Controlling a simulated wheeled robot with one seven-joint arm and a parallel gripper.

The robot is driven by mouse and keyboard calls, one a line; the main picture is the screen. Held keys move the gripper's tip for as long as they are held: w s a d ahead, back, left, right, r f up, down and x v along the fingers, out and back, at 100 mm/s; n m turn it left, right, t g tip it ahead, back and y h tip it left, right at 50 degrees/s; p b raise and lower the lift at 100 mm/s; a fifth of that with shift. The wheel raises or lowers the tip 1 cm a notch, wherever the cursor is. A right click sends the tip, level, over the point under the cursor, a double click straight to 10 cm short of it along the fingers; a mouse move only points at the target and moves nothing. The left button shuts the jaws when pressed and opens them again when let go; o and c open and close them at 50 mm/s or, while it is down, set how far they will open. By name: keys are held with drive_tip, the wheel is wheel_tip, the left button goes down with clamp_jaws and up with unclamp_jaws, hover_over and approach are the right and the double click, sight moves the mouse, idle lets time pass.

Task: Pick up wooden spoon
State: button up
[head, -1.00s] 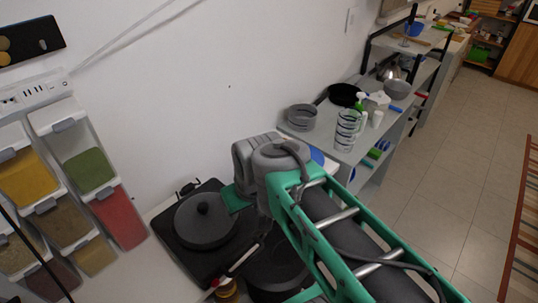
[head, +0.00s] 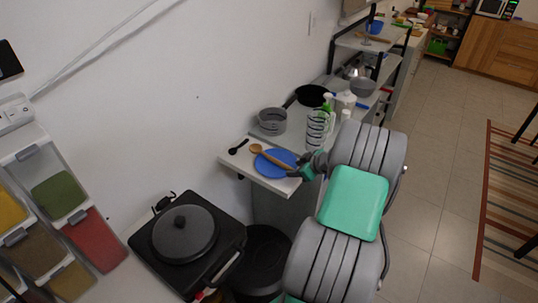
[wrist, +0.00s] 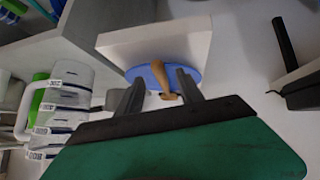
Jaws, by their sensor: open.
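The wooden spoon (head: 257,149) lies across a blue plate (head: 268,170) on the near end of the grey shelf unit in the head view. In the wrist view the spoon (wrist: 158,70) shows between my two fingers, with the blue plate (wrist: 190,73) behind it. My gripper (wrist: 160,77) is open, its fingers on either side of the spoon in that picture. Nothing shows clasped. In the head view my gripper (head: 302,171) is at the right side of the plate, partly hidden by my arm. Whether the fingers touch the spoon cannot be told.
A black spoon (head: 238,147) lies left of the plate. Grey stacked bowls (head: 271,121), a striped glass pitcher (head: 317,130) and a black pan (head: 312,96) stand behind. A hot plate with a lidded pot (head: 185,233) and spice dispensers (head: 55,195) are at left.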

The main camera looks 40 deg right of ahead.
drive_tip(key=shift+x, duration=1.05)
clamp_jaws()
